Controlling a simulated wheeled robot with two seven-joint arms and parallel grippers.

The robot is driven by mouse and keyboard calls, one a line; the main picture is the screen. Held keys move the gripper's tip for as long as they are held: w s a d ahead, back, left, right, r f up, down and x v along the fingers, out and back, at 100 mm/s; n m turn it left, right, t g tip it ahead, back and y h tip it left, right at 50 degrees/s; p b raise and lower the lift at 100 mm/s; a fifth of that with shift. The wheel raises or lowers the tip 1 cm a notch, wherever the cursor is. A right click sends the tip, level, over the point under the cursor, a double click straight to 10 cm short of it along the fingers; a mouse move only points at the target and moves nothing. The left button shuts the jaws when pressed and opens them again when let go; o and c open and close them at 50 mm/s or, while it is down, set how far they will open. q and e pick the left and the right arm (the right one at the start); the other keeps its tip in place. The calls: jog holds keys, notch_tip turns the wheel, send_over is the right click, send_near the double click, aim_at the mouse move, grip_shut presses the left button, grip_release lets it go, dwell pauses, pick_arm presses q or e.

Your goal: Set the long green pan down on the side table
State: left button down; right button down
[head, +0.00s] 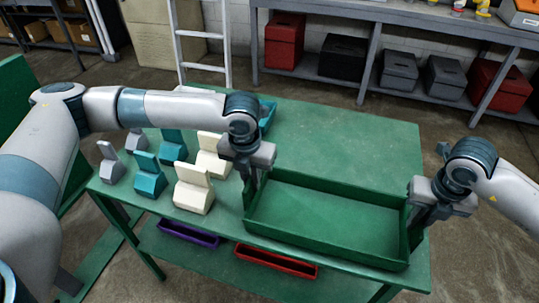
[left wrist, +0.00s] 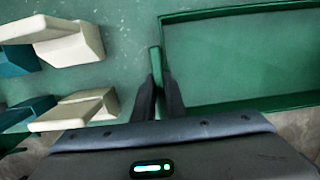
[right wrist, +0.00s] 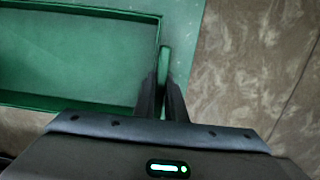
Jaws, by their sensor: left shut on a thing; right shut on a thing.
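The long green pan (head: 325,222) is a shallow, open, empty rectangular tray over the right front part of the green table (head: 345,135). My left gripper (head: 250,185) is shut on the handle at the pan's left end; that handle shows between the fingers in the left wrist view (left wrist: 157,70). My right gripper (head: 415,220) is shut on the handle at the right end, also seen in the right wrist view (right wrist: 163,68). The pan looks about level. Whether its underside touches the tabletop or hangs just above it I cannot tell.
Several grey, teal and cream blocks (head: 193,188) stand left of the pan, the cream ones nearest. A teal tray (head: 267,113) lies behind my left wrist. Purple (head: 188,233) and red (head: 277,262) trays sit on the lower shelf. The tabletop behind the pan is clear.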

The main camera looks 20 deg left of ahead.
pick_arm(q)
jog(key=shift+a+f, duration=0.15)
jog(key=shift+f, duration=0.15)
pick_arm(e)
jog(key=shift+d+f, duration=0.2)
jog(key=shift+f, duration=0.1)
pick_arm(q)
jog(key=c, duration=1.8)
grip_release()
jog(key=shift+r, duration=0.1)
pick_arm(e)
jog(key=c, duration=1.8)
grip_release()
jog(key=shift+r, duration=0.15)
jog(key=shift+a, duration=0.1)
pick_arm(q)
jog(key=shift+r, duration=0.2)
notch_tip(320, 180, up, 12)
jog(key=s, duration=0.1)
jog(key=shift+s+f, duration=0.2)
jog(key=shift+s, duration=0.05)
pick_arm(e)
jog(key=shift+r, duration=0.15)
notch_tip(320, 180, up, 12)
jog(key=s, duration=0.1)
jog(key=shift+s+f, duration=0.2)
jog(key=shift+s, duration=0.05)
